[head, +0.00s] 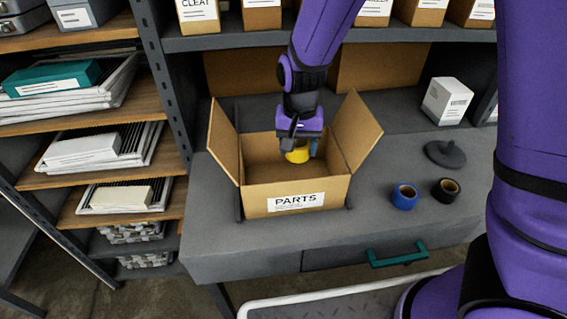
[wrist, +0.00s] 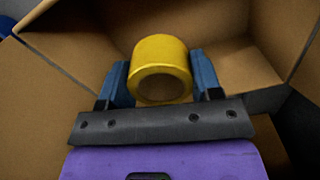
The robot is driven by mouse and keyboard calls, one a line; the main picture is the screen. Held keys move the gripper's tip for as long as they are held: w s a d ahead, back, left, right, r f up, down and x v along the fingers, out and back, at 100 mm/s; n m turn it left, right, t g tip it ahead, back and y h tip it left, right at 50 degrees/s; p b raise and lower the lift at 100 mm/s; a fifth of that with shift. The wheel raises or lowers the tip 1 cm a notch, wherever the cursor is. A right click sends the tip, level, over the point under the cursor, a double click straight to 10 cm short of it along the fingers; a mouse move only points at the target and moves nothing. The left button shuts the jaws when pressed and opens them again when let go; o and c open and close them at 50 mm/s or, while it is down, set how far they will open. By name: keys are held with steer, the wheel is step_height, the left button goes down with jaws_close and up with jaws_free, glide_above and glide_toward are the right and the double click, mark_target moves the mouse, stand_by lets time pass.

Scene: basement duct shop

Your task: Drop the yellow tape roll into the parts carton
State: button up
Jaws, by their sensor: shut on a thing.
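The yellow tape roll (head: 298,152) is held by my gripper (head: 300,150) over the open top of the parts carton (head: 258,197). In the wrist view the roll (wrist: 160,58) sits between the two blue fingers of my gripper (wrist: 162,85), which are shut on it. The carton's brown walls and flaps (wrist: 75,75) surround the roll in that view. The carton stands on the grey bench with its flaps spread and a PARTS label on its front. How far the roll is above the carton floor is hard to tell.
A blue tape roll (head: 404,196), a black tape roll (head: 446,189) and a dark round lidded thing (head: 445,154) lie right of the carton. A white box (head: 447,101) stands behind them. A shelf with cartons (head: 262,16) runs above the bench. Shelving stands at left.

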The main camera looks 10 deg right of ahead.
steer(key=o, duration=1)
step_height(320, 180, up, 11)
steer(key=shift+f, duration=0.1)
steer(key=s+d+r+n+t+y, duration=0.1)
steer(key=s+d+r, duration=0.2)
steer(key=d+r, duration=0.25)
steer(key=s+d+r+t+y, duration=0.1)
steer(key=s+d+r, duration=0.3)
steer(key=d, duration=0.3)
steer(key=s+d+r+t+h, duration=0.1)
steer(key=s+d+r, duration=0.1)
steer(key=s, duration=0.4)
steer(key=s+d+r+n+t+h, duration=0.1)
steer(key=s+d+r+t, duration=0.1)
steer(key=s+d, duration=0.3)
steer(key=shift+s, duration=0.75)
